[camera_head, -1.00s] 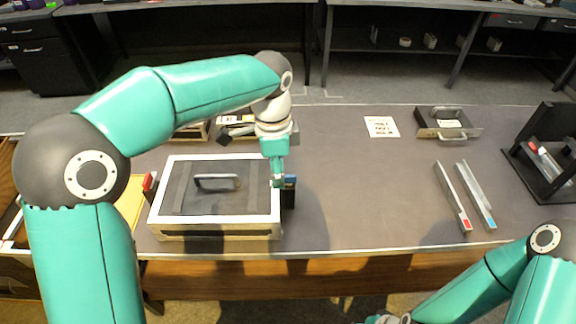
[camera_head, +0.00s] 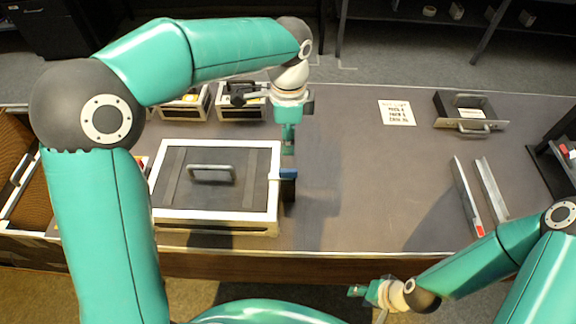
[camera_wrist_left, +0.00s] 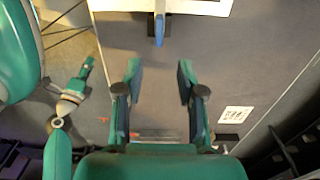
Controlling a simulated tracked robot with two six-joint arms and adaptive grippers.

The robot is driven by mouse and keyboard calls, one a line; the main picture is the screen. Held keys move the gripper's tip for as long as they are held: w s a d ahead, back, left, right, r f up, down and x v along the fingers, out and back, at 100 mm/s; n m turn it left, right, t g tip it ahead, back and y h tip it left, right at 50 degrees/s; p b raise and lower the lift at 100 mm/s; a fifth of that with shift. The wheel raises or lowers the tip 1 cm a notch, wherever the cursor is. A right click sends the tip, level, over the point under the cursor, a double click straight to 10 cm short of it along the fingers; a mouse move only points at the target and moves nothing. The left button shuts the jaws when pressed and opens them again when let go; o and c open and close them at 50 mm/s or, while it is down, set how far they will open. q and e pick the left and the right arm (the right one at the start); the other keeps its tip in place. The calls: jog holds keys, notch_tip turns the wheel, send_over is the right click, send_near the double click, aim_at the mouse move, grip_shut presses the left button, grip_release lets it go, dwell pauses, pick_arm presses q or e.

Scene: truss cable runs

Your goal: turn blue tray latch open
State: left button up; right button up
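The blue latch (camera_head: 288,173) sits at the right side of a white-rimmed grey tray case (camera_head: 278,205) with a handle on its lid. It also shows at the top of the left wrist view (camera_wrist_left: 159,30), pointing down from the white rim. My left gripper (camera_head: 288,147) hangs above the table beyond the latch in the head view, apart from it. In the left wrist view its two fingers (camera_wrist_left: 159,70) are spread with nothing between them. My right gripper (camera_head: 357,291) is beyond the table's front edge; its fingers are too small to judge.
Smaller cases (camera_head: 240,112) stand behind the tray case. A printed card (camera_head: 397,112), a grey tray with a handle (camera_head: 472,122) and two metal channels (camera_head: 475,190) lie to the right. The table middle is clear.

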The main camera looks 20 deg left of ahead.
aim_at(288, 170)
pick_arm(q)
notch_tip(288, 170, down, 12)
jog(key=shift+s+r+p, duration=0.1)
jog(key=shift+p, duration=0.2)
grip_shut()
